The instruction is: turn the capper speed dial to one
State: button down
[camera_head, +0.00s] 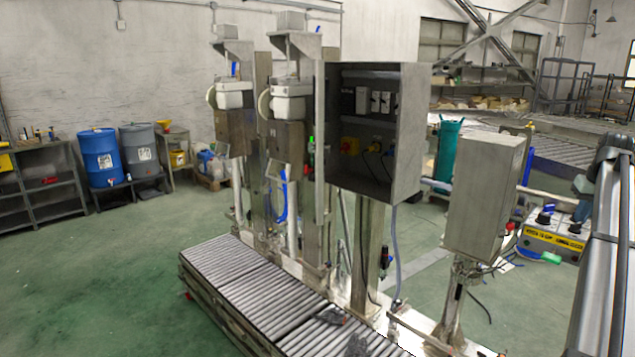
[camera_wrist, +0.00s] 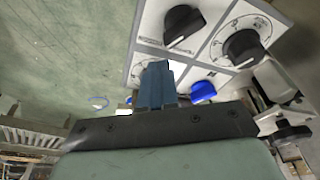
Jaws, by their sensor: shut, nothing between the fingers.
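A control box (camera_head: 552,240) with a yellow lettered front and dark knobs sits at the right in the head view. In the wrist view, its pale panel holds two black dials with white pointer lines: one at upper left (camera_wrist: 182,26) and one at right (camera_wrist: 243,47). Both have printed scales around them, too blurred to read, so I cannot tell which is the capper speed dial. A blue knob (camera_wrist: 203,91) is below them. My gripper (camera_wrist: 155,70) is shut and empty, its blue-grey fingertips over the panel's lower left part, apart from both black dials. They hide part of the panel.
A grey post-mounted box (camera_head: 487,190) stands left of the control box. An open cabinet (camera_head: 405,130) and a roller conveyor (camera_head: 265,295) are further left. In the wrist view, a light grey block with a dark knob (camera_wrist: 290,132) lies right of my gripper.

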jog(key=shift+s+d+r, duration=0.1)
jog(key=shift+s+d, duration=0.15)
jog(key=shift+d, duration=0.4)
jog(key=shift+d, duration=0.65)
dwell(0.4)
jog(key=shift+s, duration=0.15)
jog(key=shift+s, duration=0.25)
notch_tip(320, 180, up, 6)
dwell(0.6)
jog(key=shift+a, duration=0.1)
